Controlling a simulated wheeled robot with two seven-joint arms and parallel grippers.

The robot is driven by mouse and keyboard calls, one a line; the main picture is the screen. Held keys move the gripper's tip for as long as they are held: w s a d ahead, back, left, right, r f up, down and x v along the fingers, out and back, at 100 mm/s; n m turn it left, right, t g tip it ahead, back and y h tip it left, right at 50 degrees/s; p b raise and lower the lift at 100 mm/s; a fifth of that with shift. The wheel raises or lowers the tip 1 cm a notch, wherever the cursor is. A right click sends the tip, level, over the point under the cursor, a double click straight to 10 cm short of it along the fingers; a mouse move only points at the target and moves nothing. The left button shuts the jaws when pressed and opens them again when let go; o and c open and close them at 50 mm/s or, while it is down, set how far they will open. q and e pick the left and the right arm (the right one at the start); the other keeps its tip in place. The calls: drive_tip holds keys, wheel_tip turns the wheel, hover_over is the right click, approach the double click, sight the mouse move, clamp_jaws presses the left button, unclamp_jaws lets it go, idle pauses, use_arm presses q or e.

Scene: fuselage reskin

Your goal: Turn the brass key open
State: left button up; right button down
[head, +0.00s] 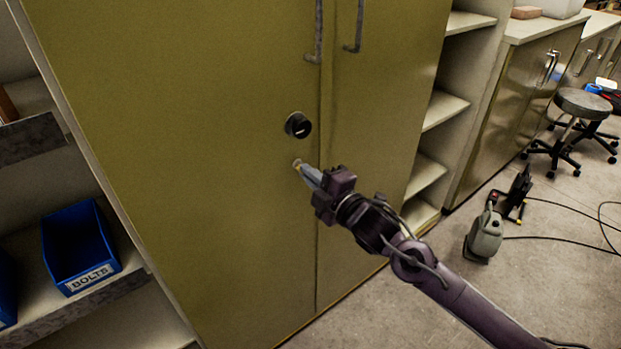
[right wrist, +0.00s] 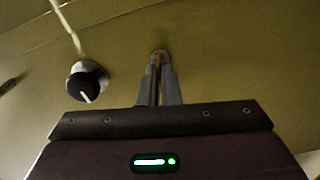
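The olive cabinet door (head: 220,90) has a round black lock or knob (head: 298,125) with a pale mark on its face; it also shows at left in the right wrist view (right wrist: 87,82). My right gripper (head: 303,169) is just below it, pointing at the door. Its fingers are nearly together in the right wrist view (right wrist: 158,62), around a small brass-coloured piece (head: 297,163) that looks like the brass key. Most of this piece is hidden by the fingertips. I cannot tell whether it sits in the door. My left gripper is not in view.
Two grey door handles (head: 317,35) hang above the lock near the door seam. A blue bolts bin (head: 80,248) stands on a shelf at left. Open shelves (head: 440,110) are at right. A stool (head: 582,103) and a grey-green machine (head: 485,235) with cables stand on the floor.

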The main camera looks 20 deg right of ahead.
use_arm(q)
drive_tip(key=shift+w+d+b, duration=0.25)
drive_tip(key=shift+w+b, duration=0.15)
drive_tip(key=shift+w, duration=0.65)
use_arm(e)
drive_tip(key=shift+n, duration=1.1)
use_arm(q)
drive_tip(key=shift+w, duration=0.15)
use_arm(e)
drive_tip(key=c, duration=1.6)
unclamp_jaws()
drive_tip(key=shift+c, duration=0.2)
